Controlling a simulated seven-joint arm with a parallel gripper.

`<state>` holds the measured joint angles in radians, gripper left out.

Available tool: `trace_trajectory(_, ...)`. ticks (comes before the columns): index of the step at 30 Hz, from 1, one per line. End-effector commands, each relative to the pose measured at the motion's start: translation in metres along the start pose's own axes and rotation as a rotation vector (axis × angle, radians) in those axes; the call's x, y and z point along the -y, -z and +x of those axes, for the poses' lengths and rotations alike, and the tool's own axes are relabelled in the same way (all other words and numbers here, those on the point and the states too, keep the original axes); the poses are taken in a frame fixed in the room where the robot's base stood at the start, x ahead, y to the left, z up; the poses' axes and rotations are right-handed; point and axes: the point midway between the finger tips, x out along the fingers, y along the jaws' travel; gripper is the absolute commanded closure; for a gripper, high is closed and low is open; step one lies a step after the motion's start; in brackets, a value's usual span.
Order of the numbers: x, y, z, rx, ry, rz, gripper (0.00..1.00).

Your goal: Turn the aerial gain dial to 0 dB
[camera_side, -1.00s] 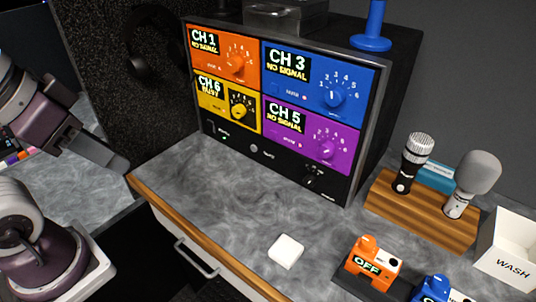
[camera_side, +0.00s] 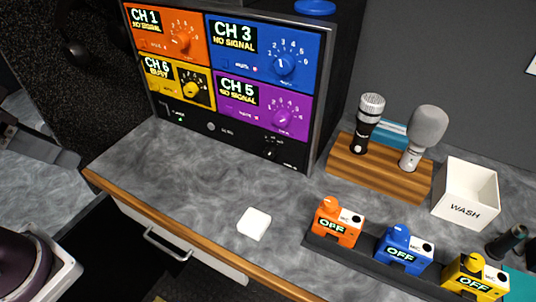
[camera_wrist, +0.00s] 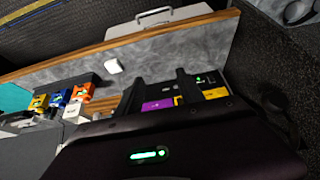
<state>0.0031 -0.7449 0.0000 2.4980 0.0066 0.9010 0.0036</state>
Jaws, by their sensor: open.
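The rack of channel panels (camera_side: 316,110) stands on the counter. Its lower black strip carries a small black dial (camera_side: 271,151); the lettering there is too small to read, so I cannot confirm it is the aerial gain dial or tell its setting. Coloured panels above have their own knobs: orange (camera_side: 181,42), blue (camera_side: 283,65), yellow (camera_side: 191,89) and purple (camera_side: 282,118). In the wrist view, the purple panel (camera_wrist: 157,105) shows beyond my gripper (camera_wrist: 158,86), whose dark fingers are apart and empty.
A white block (camera_side: 254,223) lies on the counter. Orange (camera_side: 338,225), blue (camera_side: 402,252) and yellow (camera_side: 474,278) OFF units stand in a row at the front right. Counter before the rack is mostly clear.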

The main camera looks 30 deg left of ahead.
Motion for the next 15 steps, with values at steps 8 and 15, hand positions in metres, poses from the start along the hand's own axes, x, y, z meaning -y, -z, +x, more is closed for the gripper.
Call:
trace_trajectory(8, 0.04, 0.028, 0.058, 0.381, 0.213, 0.879, 0.51)
trace_trajectory(15, 0.006, 0.12, 0.168, 0.742, 0.544, 2.14, 0.51)
